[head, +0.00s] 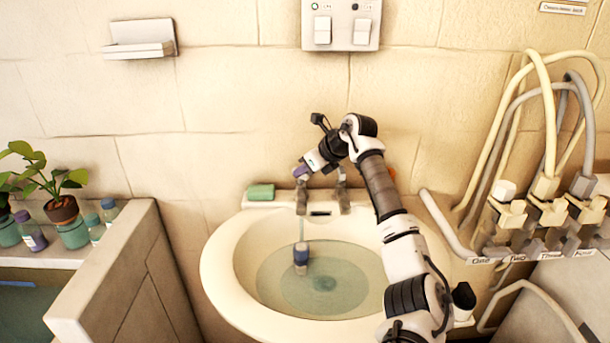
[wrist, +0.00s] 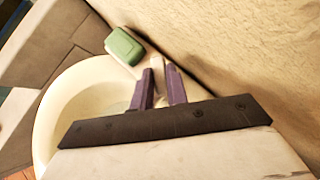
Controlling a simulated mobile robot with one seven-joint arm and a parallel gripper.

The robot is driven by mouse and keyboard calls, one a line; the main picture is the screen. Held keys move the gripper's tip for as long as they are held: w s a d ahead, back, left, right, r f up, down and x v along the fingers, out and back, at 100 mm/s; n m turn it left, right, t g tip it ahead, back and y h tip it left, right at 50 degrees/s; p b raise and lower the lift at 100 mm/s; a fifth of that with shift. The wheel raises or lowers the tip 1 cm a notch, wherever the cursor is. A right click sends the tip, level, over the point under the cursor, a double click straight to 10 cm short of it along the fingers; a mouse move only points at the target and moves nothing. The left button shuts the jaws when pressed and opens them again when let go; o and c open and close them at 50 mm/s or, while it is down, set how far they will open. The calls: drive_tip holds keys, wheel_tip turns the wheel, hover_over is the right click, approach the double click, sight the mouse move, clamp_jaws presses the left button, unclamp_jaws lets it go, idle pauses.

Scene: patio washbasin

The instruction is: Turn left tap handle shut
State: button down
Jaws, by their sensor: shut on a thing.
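Two taps stand on the back rim of the white washbasin (head: 222,290). The left tap (head: 302,206) has a thin stream of water falling from it into the basin. My gripper (head: 301,172) is at the top of this left tap, where its handle is. In the wrist view the purple fingers of my gripper (wrist: 161,88) are shut on the pale tap handle (wrist: 157,61), with only its tip showing between and beyond them. The right tap (head: 343,190) is partly hidden by my arm.
A green soap bar (head: 261,192) lies on the rim left of the taps; it also shows in the wrist view (wrist: 124,46). Hoses and valves (head: 545,210) crowd the right; plants and bottles stand left.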

drive_tip(key=m+b, duration=0.1)
drive_tip(key=m+t+h+b, duration=0.2)
drive_tip(key=shift+s+a+f+m+b, duration=0.2)
drive_tip(key=shift+a+f+m+b, duration=0.1)
drive_tip(key=shift+b, duration=0.05)
drive_tip(key=m+h+b, duration=0.1)
drive_tip(key=b, duration=0.1)
drive_tip(key=m+t+h+b, duration=0.1)
drive_tip(key=m+b, duration=0.1)
drive_tip(key=shift+a+m+h, duration=0.2)
drive_tip(key=shift+m+h, duration=0.1)
drive_tip(key=shift+h, duration=0.1)
drive_tip(key=m+h+b, duration=0.1)
drive_tip(key=m+b, duration=0.1)
drive_tip(key=m+h+b, duration=0.3)
drive_tip(key=b, duration=0.1)
drive_tip(key=shift+a+r+m, duration=0.15)
drive_tip(key=shift+a+m, duration=0.15)
drive_tip(key=shift+m, duration=0.1)
drive_tip(key=c, duration=2.1)
unclamp_jaws()
drive_tip(key=shift+r+m+h+b, duration=0.1)
drive_tip(key=shift+m+h+b, duration=0.5)
drive_tip(key=shift+m+h, duration=0.3)
drive_tip(key=shift+o, duration=0.2)
drive_tip(key=o, duration=0.9)
drive_tip(key=shift+w, duration=0.1)
drive_tip(key=shift+o, duration=0.2)
